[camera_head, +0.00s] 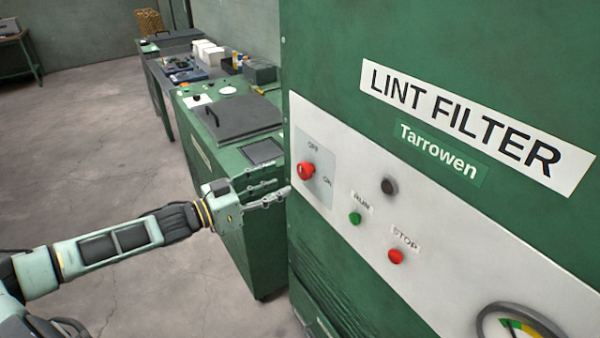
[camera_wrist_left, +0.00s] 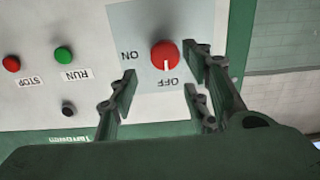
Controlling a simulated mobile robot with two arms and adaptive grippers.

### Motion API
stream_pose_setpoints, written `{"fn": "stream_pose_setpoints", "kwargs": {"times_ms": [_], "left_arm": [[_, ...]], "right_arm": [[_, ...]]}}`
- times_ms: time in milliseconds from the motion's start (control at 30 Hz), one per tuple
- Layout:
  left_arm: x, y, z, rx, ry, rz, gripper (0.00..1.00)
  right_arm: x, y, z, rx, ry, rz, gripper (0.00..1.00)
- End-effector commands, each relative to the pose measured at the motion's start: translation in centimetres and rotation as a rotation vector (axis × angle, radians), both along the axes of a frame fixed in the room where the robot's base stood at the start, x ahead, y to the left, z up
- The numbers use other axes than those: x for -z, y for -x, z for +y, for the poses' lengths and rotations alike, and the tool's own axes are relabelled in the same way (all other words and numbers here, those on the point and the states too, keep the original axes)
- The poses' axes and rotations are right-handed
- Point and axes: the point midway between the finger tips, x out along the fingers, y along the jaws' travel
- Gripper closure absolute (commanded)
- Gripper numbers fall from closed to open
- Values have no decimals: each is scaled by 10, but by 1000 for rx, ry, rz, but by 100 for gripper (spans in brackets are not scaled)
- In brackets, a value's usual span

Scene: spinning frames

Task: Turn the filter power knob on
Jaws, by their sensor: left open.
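The filter power knob (camera_head: 306,171) is a red rotary knob on a light grey plate marked OFF and ON, on the white panel of the green lint filter (camera_head: 335,60). In the left wrist view the knob (camera_wrist_left: 165,55) shows upside down, with its white mark pointing at OFF. My left gripper (camera_head: 268,192) is open and empty, just left of and below the knob in the head view. In the left wrist view its fingers (camera_wrist_left: 160,88) spread on both sides below the knob, apart from it. My right gripper is not in view.
On the same panel are a green RUN button (camera_head: 355,218), a red STOP button (camera_head: 396,256), a black button (camera_head: 389,185) and a gauge (camera_head: 518,324). A green machine with a grey lid (camera_head: 240,118) stands close behind my left gripper. The floor (camera_head: 130,180) at left is clear.

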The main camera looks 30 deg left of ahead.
Motion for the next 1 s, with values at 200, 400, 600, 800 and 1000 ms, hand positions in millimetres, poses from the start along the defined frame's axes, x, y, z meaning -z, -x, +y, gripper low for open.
{"fn": "stream_pose_setpoints", "kwargs": {"times_ms": [200, 400, 600, 800, 1000], "left_arm": [[-4, -22, -12, -2, 2, -5, 56], [-3, -42, -24, -2, 0, -4, 56], [-1, -55, -32, -1, 1, -1, 56], [0, -58, -34, -1, -2, 0, 56], [0, -58, -34, -1, -2, 0, 58]], "right_arm": [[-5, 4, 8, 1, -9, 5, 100], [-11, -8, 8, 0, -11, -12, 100], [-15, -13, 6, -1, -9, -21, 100], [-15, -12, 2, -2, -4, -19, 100], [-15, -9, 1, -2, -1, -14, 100]]}}
